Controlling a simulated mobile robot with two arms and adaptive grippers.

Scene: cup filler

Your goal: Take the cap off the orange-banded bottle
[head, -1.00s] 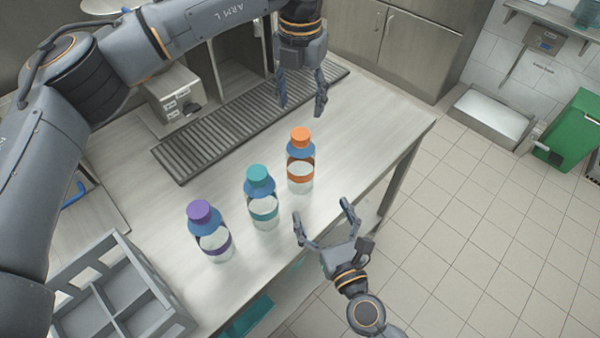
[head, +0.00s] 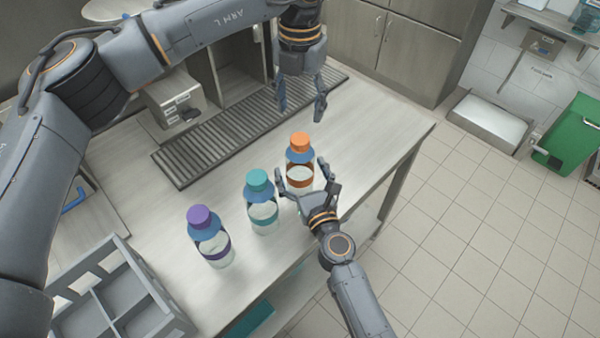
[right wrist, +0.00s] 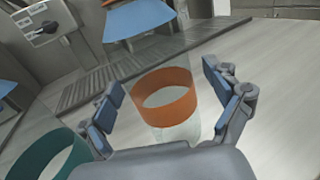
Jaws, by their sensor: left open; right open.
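The orange-banded bottle (head: 300,157) stands upright on the steel table, with its orange cap (head: 300,141) on top. My right gripper (head: 301,172) is open, its fingers on either side of the bottle's lower body. In the right wrist view the orange band (right wrist: 165,97) shows between the two open fingers, with gaps visible at both sides; the cap is out of that view. My left gripper (head: 300,108) is open and empty, pointing down above the table behind the bottle and apart from the cap.
A teal-capped bottle (head: 261,203) stands close left of the right gripper, and a purple-capped bottle (head: 208,238) stands farther left. A grey divided crate (head: 117,305) is at the lower left. A slatted grate (head: 210,138) runs behind the bottles. The table's right end is clear.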

